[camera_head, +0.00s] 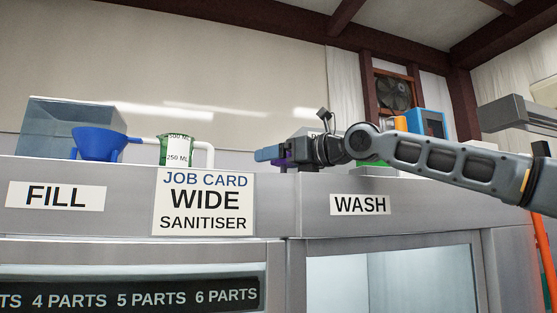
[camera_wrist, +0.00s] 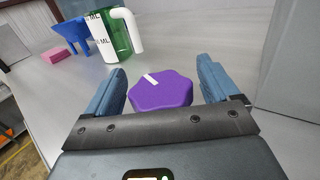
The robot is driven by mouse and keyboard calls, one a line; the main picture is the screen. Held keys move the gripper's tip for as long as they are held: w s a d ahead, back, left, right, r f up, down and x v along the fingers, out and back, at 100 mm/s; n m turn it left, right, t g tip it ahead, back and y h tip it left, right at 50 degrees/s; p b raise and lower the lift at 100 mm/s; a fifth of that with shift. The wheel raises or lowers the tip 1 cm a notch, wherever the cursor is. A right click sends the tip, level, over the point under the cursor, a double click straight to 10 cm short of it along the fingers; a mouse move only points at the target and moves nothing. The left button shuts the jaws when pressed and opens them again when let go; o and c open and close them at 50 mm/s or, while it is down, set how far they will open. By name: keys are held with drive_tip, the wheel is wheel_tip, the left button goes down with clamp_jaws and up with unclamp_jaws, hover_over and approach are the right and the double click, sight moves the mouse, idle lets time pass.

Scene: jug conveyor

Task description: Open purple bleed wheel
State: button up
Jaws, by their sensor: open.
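The purple wheel (camera_wrist: 161,91) lies between the two blue fingers of my gripper (camera_wrist: 163,84) in the wrist view. It has a lobed rim and a white mark on top that points toward the upper left. My gripper is open, with a gap showing between the wheel and each finger.
A green measuring jug (camera_head: 174,150) with a white handle stands left of my gripper. In the wrist view, a pink block (camera_wrist: 56,55) lies near the funnel, and a grey panel (camera_wrist: 290,65) rises close on the right.

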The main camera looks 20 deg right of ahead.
drive_tip(key=b+v, duration=0.2)
drive_tip(key=v, duration=0.5)
drive_tip(key=shift+f, duration=0.1)
drive_tip(key=shift+s+d, duration=0.2)
drive_tip(key=shift+s, duration=0.05)
